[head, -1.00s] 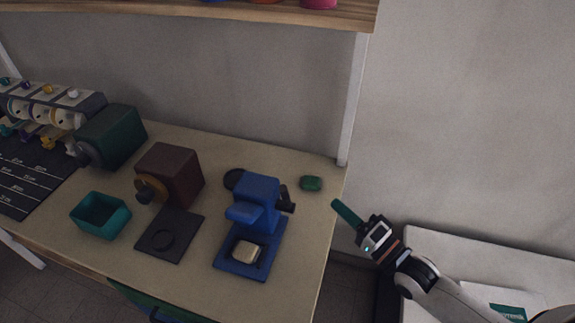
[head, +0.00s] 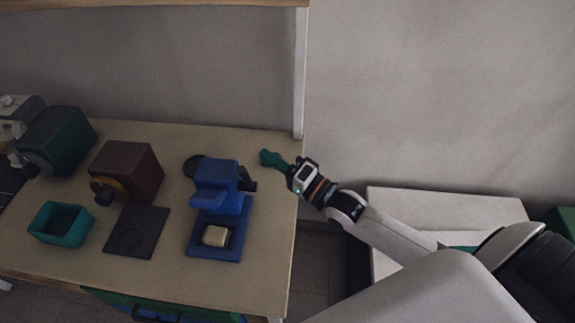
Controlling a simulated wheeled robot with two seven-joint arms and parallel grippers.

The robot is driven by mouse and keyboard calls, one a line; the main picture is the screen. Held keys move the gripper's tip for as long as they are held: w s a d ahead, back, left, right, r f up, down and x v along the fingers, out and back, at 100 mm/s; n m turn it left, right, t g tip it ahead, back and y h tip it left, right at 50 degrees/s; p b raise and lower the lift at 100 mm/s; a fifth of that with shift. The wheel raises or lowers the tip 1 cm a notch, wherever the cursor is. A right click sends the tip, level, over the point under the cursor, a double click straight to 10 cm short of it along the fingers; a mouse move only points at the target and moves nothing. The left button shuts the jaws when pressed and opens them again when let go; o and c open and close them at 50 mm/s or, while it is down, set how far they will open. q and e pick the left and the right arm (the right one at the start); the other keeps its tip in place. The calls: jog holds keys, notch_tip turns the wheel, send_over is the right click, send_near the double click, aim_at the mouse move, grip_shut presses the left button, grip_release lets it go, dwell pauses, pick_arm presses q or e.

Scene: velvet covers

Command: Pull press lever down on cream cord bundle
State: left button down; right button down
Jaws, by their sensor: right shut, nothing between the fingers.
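The blue press (head: 219,187) stands near the right end of the table. The cream cord bundle (head: 216,236) lies on its base plate, under the press head. The dark lever (head: 246,181) sticks out from the right side of the press head. My right gripper (head: 266,156), with green fingers, is shut and empty. It is to the right of and slightly behind the lever, apart from it in the picture. The small green item seen on the table before is now hidden or merged with the fingers. My left gripper is not in view.
A teal open box (head: 61,224), a dark square mat (head: 137,231), a maroon box (head: 126,170) and a dark green box (head: 57,141) stand to the left. The white shelf post (head: 300,90) rises behind my right gripper. Bare table (head: 265,245) lies right of the press.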

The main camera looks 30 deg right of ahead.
aim_at(246, 176)
jog(key=shift+s+a+f+p, duration=0.2)
jog(key=shift+a+p, duration=0.3)
jog(key=shift+a, duration=0.5)
jog(key=shift+s+a+f+p, duration=0.1)
jog(key=shift+a+f+p, duration=0.25)
jog(key=shift+a, duration=0.6)
jog(key=shift+s+a+f+n+y+b, duration=0.1)
jog(key=shift+s+a+n+y+b, duration=0.1)
jog(key=shift+n+y+b, duration=0.15)
jog(key=shift+s+n, duration=0.15)
jog(key=shift+n, duration=0.1)
jog(key=shift+s+a+f+n+t+y+b, duration=0.3)
jog(key=shift+s+a+f+n+y+b, duration=0.25)
jog(key=shift+n+b, duration=0.55)
jog(key=s+a+f+n+g+y+b, duration=0.3)
jog(key=f+n+y+b, duration=0.4)
jog(key=n+b, duration=0.4)
jog(key=shift+s+n+g+y+b, duration=0.45)
jog(key=shift+s+n+y, duration=0.35)
jog(key=shift+n, duration=1.2)
jog(key=shift+s+f, duration=0.1)
jog(key=shift+f, duration=0.05)
